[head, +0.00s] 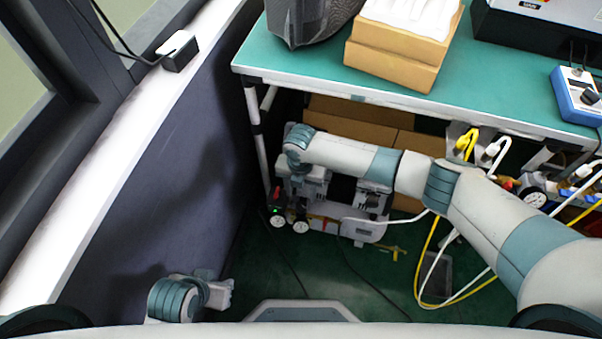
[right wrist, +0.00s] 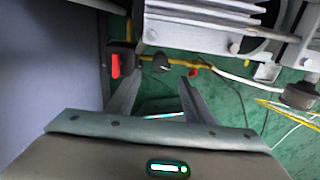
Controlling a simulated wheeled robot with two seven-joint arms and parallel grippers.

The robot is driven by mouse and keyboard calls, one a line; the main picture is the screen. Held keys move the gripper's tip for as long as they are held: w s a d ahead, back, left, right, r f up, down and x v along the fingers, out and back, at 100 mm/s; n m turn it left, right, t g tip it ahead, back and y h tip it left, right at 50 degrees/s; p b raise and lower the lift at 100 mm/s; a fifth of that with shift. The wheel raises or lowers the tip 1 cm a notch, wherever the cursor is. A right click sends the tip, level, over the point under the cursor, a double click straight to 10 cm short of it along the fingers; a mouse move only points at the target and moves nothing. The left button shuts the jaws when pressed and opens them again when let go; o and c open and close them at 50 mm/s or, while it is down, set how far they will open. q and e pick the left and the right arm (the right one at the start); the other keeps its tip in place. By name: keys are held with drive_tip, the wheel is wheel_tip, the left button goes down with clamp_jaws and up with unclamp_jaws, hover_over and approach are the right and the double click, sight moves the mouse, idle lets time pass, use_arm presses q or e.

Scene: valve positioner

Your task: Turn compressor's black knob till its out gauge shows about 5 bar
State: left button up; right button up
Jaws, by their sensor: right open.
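The compressor (head: 372,228) stands on the green floor under the bench, partly covered by my right arm. Two small white gauges, one on the left (head: 278,221) and one on the right (head: 300,227), show at its front left; their needles are too small to read. In the right wrist view, the black knob (right wrist: 160,63) sits on a brass line below the grey compressor body (right wrist: 200,25). My right gripper (right wrist: 158,82) is open, its fingertips on either side of the knob and apart from it. My left gripper (head: 220,293) is low at the left, away from the compressor; its jaws are unclear.
A red lever (right wrist: 115,65) sits just left of the knob. The bench (head: 300,72) overhangs the compressor. Cardboard boxes (head: 350,112) stand behind it, and a dark wall (head: 150,180) rises at left. Yellow and white hoses (head: 421,279) hang at right.

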use_arm(q)
drive_tip(key=shift+s+a+f+g+y+p, duration=0.1)
drive_tip(key=shift+s+a+g+y+p, duration=0.2)
drive_tip(key=shift+s+a+g+p, duration=0.35)
use_arm(e)
wheel_tip(320, 180, up, 9)
use_arm(q)
drive_tip(key=shift+t, duration=0.25)
